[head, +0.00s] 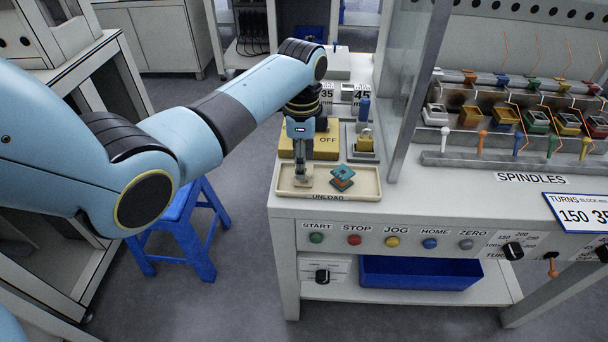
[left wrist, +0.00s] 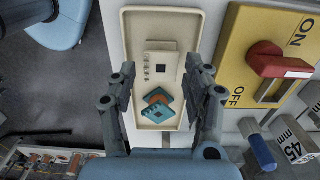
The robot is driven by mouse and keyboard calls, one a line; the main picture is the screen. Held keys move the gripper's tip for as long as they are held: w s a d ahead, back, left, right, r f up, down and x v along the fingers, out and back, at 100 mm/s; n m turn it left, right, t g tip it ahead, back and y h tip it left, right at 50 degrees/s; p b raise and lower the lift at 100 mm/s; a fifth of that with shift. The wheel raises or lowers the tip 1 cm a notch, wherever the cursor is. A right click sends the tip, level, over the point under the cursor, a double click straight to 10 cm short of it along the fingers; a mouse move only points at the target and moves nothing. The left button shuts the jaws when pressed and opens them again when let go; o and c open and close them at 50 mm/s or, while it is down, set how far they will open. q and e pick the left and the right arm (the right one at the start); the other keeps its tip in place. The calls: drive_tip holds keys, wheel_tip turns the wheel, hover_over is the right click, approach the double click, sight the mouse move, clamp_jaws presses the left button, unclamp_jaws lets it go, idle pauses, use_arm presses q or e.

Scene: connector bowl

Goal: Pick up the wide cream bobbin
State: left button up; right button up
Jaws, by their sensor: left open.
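The wide cream bobbin (left wrist: 161,66) lies in the cream unload tray (left wrist: 137,30), towards the tray's middle. A teal and orange bobbin (left wrist: 157,107) lies close to it, nearer my wrist in the left wrist view; it also shows in the head view (head: 342,178). My left gripper (left wrist: 160,70) is open, pointing down over the tray, with one finger on each side of the cream bobbin's line. In the head view my left gripper (head: 302,180) hides most of the cream bobbin. I cannot tell the exact height of the fingertips above it. My right gripper is out of view.
A yellow switch plate with a red handle (left wrist: 285,67) stands right beside the tray. A blue-topped post (head: 363,108) and a yellow block (head: 365,140) stand behind it. A clear upright panel (head: 412,80) rises to the right. A blue stool (head: 180,215) stands left of the bench.

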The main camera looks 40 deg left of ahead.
sight(308, 182)
use_arm(q)
wheel_tip(308, 182, down, 4)
drive_tip(key=shift+w, duration=0.15)
drive_tip(key=c, duration=1)
